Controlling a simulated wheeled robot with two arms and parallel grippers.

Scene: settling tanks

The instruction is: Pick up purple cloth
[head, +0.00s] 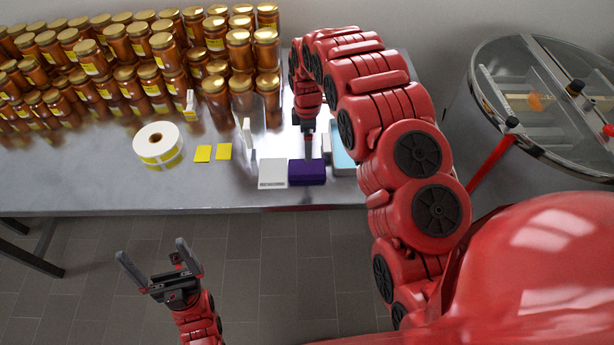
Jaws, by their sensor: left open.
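The purple cloth (307,174) is a small folded block on the metal table, close to its front edge. My right arm arches over from the right, and its gripper (308,150) points down at the back edge of the cloth. Its fingers show edge-on, so I cannot tell whether they touch or grip the cloth. My left gripper (151,250) is open and empty, low in front of the table and over the floor.
Yellow labels (203,153), a label roll (159,144) and many jars (150,75) lie further left. A round tank (560,95) stands right.

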